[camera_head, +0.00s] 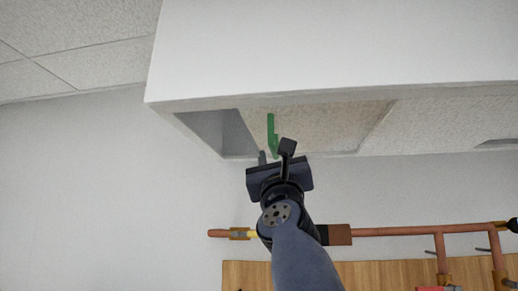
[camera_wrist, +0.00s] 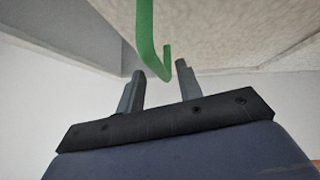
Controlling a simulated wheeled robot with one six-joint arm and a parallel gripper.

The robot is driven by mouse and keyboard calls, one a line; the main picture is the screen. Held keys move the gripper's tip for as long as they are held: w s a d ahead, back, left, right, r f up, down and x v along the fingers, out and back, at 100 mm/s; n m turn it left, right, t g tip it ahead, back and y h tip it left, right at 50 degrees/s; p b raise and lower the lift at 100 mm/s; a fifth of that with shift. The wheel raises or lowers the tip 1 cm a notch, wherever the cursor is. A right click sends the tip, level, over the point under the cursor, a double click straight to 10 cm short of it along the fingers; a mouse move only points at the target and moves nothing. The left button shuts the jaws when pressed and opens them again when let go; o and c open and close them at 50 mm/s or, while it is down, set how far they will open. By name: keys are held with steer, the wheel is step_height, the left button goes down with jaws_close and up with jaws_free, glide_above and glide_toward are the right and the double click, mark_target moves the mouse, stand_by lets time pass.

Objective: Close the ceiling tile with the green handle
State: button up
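The green handle (camera_head: 271,130) is a hooked bar hanging from the underside of a speckled off-white ceiling tile (camera_head: 325,122). An open gap (camera_head: 207,130) shows at the tile's left, inside the white ceiling frame. My gripper (camera_head: 275,151) is raised just below the handle, with its fingers apart. In the wrist view, the handle's (camera_wrist: 147,35) curved lower end hangs between or just beyond the two fingertips (camera_wrist: 160,70). I cannot tell whether either finger touches it. The tile (camera_wrist: 225,30) fills the upper right there.
The white ceiling frame's front face (camera_head: 330,45) spans the top. Another tile panel (camera_head: 450,118) lies to the right. Copper-coloured pipes (camera_head: 410,231) run along the wall below, right of my arm, above wooden panelling (camera_head: 390,270). The left wall area is clear.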

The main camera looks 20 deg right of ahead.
steer(key=shift+w+d+r, duration=0.25)
steer(key=shift+w+r, duration=0.2)
steer(key=shift+r, duration=0.05)
jaws_close()
stand_by(0.4)
